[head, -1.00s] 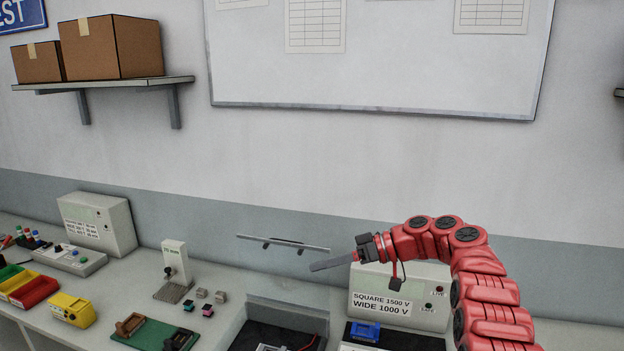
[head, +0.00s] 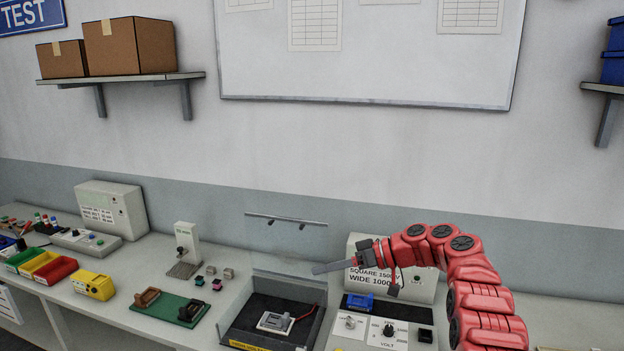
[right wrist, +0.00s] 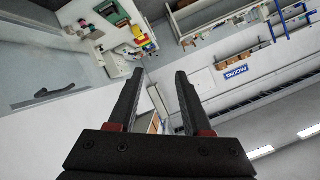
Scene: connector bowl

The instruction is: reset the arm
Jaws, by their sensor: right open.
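My right arm comes in from the lower right in the head view. Its gripper (head: 335,266) points left, raised above the bench in front of the labelled tester box (head: 421,289). In the right wrist view the two dark fingers of this gripper (right wrist: 158,100) stand apart with nothing between them. My left gripper and left arm are in neither current view.
The bench (head: 225,262) holds a dark tray (head: 248,318) with a grey device, a control panel (head: 358,343), a blue part (head: 360,302), a green fixture board (head: 168,308) and coloured bins (head: 55,270). Cardboard boxes (head: 130,46) sit on a wall shelf. The air around the gripper looks clear.

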